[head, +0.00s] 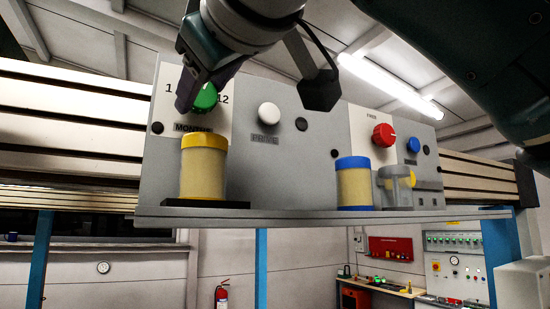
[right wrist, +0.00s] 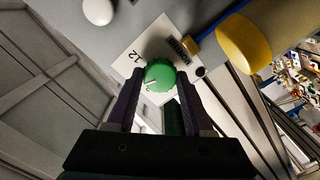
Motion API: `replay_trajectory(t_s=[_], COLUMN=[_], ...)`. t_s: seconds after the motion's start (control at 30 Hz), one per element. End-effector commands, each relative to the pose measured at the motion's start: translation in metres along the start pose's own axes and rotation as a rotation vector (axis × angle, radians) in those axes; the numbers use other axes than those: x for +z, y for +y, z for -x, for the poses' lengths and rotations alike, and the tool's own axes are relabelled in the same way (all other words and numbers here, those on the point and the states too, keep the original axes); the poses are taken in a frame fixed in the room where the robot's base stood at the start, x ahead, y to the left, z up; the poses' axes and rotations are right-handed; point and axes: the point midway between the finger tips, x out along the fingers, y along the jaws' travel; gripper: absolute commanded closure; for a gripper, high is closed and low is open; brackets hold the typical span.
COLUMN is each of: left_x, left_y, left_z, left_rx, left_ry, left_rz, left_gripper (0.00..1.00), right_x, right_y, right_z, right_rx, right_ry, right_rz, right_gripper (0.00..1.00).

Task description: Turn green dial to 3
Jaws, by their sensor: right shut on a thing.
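The green dial (head: 206,97) sits on a white plate with the marks 1 and 12 and the label MONTHS, on the grey panel (head: 320,140). My right gripper (head: 192,92) is at the dial, its fingers on either side of it, and partly covers the dial and its scale in the head view. In the right wrist view the dial (right wrist: 159,75) lies between the fingertips of the gripper (right wrist: 160,88), with a white pointer line on its face. The 3 mark cannot be made out. My left gripper is not in view.
Beside the dial are a white PRIME button (head: 269,113), a red knob (head: 384,135) and a blue button (head: 413,145). On the shelf (head: 320,213) below stand a yellow-capped jar (head: 204,167), a blue-capped jar (head: 354,184) and a clear container (head: 397,186).

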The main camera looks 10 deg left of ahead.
Motion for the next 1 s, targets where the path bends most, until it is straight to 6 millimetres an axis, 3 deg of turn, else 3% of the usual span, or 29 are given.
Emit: replay_trajectory(t_s=[0.6,1.0], left_x=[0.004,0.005], left_y=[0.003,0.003], left_z=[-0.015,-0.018], left_rx=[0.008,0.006], left_ry=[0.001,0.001], left_rz=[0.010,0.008], left_gripper=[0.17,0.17], right_x=[0.002,0.001], right_y=[0.000,0.000], right_z=[-0.001,-0.001], right_rx=[0.001,0.000], right_ry=[-0.003,-0.003], right_rz=[0.545,0.715], right_gripper=[1.00,1.00])
